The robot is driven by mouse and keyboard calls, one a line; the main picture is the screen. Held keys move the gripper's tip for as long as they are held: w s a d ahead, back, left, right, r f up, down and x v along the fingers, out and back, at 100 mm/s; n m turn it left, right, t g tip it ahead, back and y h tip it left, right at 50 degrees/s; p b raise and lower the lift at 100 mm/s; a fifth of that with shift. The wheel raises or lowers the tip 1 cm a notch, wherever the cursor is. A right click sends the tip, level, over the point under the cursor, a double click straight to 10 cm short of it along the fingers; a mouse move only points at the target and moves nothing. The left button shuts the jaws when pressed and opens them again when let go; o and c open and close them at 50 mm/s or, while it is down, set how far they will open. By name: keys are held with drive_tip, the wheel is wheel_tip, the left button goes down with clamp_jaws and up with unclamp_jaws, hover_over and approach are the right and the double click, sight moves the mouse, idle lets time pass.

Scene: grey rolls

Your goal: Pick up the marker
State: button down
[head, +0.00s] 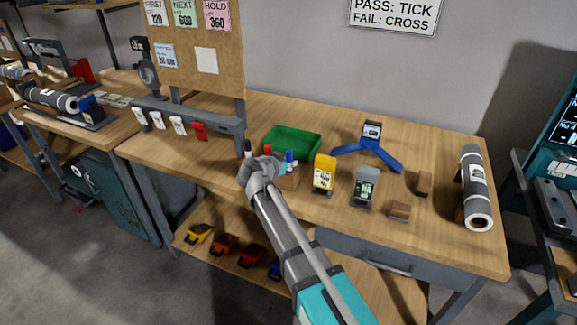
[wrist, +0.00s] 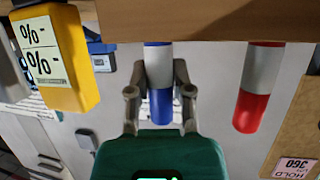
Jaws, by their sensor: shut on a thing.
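A blue-and-white marker (wrist: 158,66) stands between the two fingers of my gripper (wrist: 160,92) in the wrist view, which looks upside down. The fingers are closed on its sides. My arm hides part of the block.
A green tray (head: 302,145) lies just behind the markers. A yellow device (head: 324,174) stands close to their right, then a grey device (head: 365,187). Small wooden blocks (head: 400,210) and a grey roll (head: 475,190) lie further right. A board (head: 200,50) rises behind at left.

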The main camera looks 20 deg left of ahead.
drive_tip(key=shift+r, duration=0.15)
wheel_tip(320, 180, up, 10)
drive_tip(key=p, duration=1)
idle(0.7)
drive_tip(key=c, duration=1.2)
unclamp_jaws()
clamp_jaws()
wheel_tip(320, 180, up, 7)
drive_tip(key=p, duration=0.7)
